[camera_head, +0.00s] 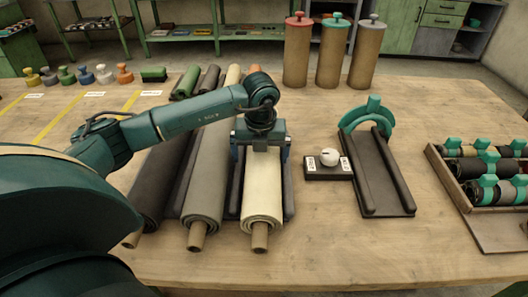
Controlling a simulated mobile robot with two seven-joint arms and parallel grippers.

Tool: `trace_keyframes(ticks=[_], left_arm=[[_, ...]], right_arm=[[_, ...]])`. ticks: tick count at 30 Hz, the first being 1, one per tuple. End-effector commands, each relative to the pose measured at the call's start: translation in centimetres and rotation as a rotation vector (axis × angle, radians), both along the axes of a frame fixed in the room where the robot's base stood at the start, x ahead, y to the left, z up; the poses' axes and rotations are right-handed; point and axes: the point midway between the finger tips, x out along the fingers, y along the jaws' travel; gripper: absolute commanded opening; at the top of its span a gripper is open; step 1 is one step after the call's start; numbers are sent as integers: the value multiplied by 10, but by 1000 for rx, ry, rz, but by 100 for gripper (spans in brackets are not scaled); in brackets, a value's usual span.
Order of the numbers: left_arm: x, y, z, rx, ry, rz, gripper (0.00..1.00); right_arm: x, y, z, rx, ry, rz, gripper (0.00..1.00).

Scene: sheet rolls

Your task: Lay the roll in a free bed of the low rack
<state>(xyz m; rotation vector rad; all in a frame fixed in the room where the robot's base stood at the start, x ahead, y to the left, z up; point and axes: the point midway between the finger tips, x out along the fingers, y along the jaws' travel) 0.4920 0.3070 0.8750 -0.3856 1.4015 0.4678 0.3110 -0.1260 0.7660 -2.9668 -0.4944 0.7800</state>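A cream roll (262,190) with a brown core end lies lengthwise at the right side of the low rack (290,192), between dark rails. A grey roll (205,185) and a dark grey roll (155,185) lie to its left. My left gripper (261,158) points down over the cream roll, a finger on each side of it. The arm hides the roll's far part, and I cannot tell whether the fingers touch it. I also cannot tell whether the roll rests fully on the rack. My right gripper is not in view.
A black tray with a teal arch (367,118) stands right of the rack, beside a small black block with a white knob (329,156). A wooden crate of short rolls (453,185) is at the far right. Three capped brown cylinders (334,55) stand at the back. The front table strip is clear.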

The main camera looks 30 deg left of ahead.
Motion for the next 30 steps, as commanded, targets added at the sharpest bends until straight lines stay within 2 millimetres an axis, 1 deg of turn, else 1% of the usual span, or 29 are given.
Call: trace_keyframes(ticks=[1, 6, 9, 13, 15, 19, 30], left_arm=[[1, -2, 13, -2, -12, -3, 100], [-3, -6, 55, -4, -19, -5, 100], [-5, -8, 76, -5, -21, -5, 100], [-8, -10, 98, -6, -22, -6, 100], [-9, -11, 106, -5, -21, -6, 100], [-10, -11, 114, -6, -21, -6, 100], [-10, -12, 116, -6, -21, -6, 100]], right_arm=[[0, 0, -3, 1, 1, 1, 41], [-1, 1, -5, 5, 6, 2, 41], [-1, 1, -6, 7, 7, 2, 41], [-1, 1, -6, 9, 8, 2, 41], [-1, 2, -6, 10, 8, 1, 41], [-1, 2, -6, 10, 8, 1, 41], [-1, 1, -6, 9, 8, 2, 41]])
